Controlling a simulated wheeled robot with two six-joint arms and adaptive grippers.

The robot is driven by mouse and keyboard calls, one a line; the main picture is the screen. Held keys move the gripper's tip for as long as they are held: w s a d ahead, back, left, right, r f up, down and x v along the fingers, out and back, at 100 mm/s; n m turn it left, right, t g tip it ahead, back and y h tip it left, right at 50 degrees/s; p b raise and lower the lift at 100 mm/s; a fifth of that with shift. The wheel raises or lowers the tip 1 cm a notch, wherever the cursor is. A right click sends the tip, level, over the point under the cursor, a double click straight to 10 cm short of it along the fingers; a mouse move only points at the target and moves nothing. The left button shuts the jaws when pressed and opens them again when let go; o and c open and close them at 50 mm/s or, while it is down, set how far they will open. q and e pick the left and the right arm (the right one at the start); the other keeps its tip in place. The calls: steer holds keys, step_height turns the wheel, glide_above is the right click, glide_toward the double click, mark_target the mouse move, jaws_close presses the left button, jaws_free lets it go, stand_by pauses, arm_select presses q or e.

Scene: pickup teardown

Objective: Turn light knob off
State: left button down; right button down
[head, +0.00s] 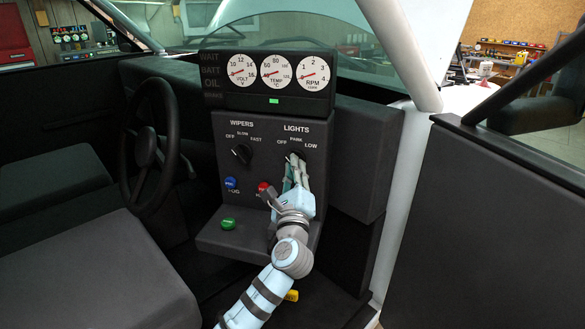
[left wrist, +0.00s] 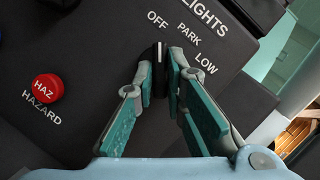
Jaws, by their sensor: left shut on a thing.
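The black light knob (left wrist: 158,76) sits under the LIGHTS label on the dark dash panel. In the left wrist view its white mark points up at the word OFF, left of PARK and LOW. My left gripper (left wrist: 160,72) is shut on the knob, one finger at each side. In the head view my left gripper (head: 294,162) reaches up to the panel and hides most of the knob.
The wiper knob (head: 242,153) is left of the lights. A red hazard button (left wrist: 46,88), a blue button (head: 230,183) and a green button (head: 228,224) are close by. The steering wheel (head: 148,145) stands further left. Gauges (head: 276,71) are above.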

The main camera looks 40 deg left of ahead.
stand_by(0.4)
arm_select(q)
steer(key=c, duration=1.6)
jaws_free()
steer(key=shift+c, duration=0.2)
steer(key=v, duration=1.2)
steer(key=shift+s, duration=0.1)
